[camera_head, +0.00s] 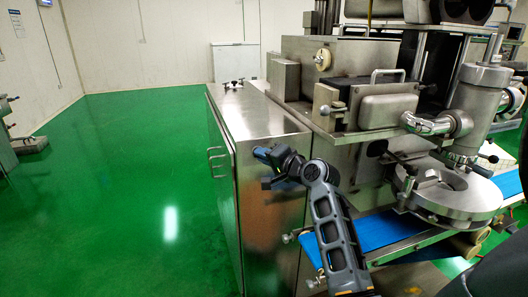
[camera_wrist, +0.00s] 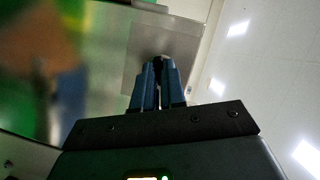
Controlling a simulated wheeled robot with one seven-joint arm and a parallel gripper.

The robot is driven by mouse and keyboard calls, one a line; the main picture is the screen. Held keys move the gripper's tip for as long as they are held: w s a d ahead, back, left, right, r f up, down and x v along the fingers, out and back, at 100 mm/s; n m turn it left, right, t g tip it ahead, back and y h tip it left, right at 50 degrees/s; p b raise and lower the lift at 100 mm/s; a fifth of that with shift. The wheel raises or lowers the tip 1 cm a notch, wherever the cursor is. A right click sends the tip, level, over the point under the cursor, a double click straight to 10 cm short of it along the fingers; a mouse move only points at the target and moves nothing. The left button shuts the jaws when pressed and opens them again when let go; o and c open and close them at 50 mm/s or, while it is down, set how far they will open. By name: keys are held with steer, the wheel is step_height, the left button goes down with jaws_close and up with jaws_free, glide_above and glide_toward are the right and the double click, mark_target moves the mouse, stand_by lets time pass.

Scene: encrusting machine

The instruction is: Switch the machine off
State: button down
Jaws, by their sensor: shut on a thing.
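The machine (camera_head: 345,85) is a large stainless-steel unit on a metal cabinet (camera_head: 265,115), at the right of the head view. My gripper (camera_head: 262,153) reaches up from below, with its blue fingers in front of the cabinet's end face. The wrist view shows the fingers (camera_wrist: 158,85) close together, with a small dark part (camera_wrist: 157,64) between their tips. It looks like a switch knob, mostly hidden by the fingers. Behind it is a grey plate (camera_wrist: 140,45) on a shiny surface. The knob's position cannot be read.
A blue conveyor belt (camera_head: 370,232) and a round metal disc unit (camera_head: 450,195) stand right of my arm. The green floor (camera_head: 130,180) is open on the left.

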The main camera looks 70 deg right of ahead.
steer(key=shift+a+n+g+p, duration=0.1)
steer(key=shift+n+g+p, duration=0.5)
steer(key=shift+n, duration=0.6)
steer(key=c, duration=1.2)
jaws_free()
steer(key=shift+r, duration=0.1)
steer(key=b+v, duration=0.1)
steer(key=v, duration=0.6)
steer(key=shift+s+a+b, duration=0.25)
steer(key=shift+b, duration=0.05)
